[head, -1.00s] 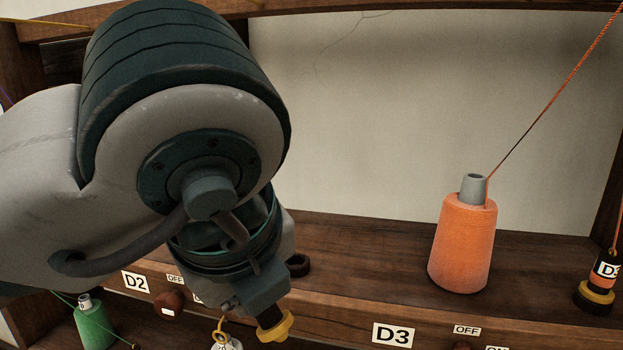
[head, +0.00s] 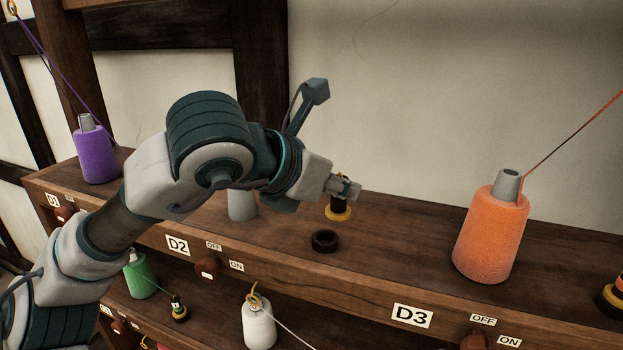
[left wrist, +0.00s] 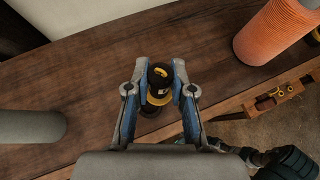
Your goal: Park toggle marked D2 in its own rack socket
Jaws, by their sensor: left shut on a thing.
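My left gripper (head: 346,190) is shut on a black toggle with a yellow collar (head: 338,208) and holds it over the upper shelf. In the left wrist view the toggle (left wrist: 159,84) sits upright between both fingers; its marking cannot be read. A dark ring socket (head: 324,241) lies on the shelf behind the D2 label (head: 178,245). In the head view it appears just below and left of the toggle, apart from it. In the left wrist view a dark ring (left wrist: 151,110) shows partly under the toggle. My right gripper is not in view.
An orange spool (head: 490,236) with a taut thread stands right, behind the D3 label (head: 412,316). A grey cone (head: 242,207) is partly hidden behind my left arm. A purple spool (head: 96,155) stands left. The shelf around the ring is clear.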

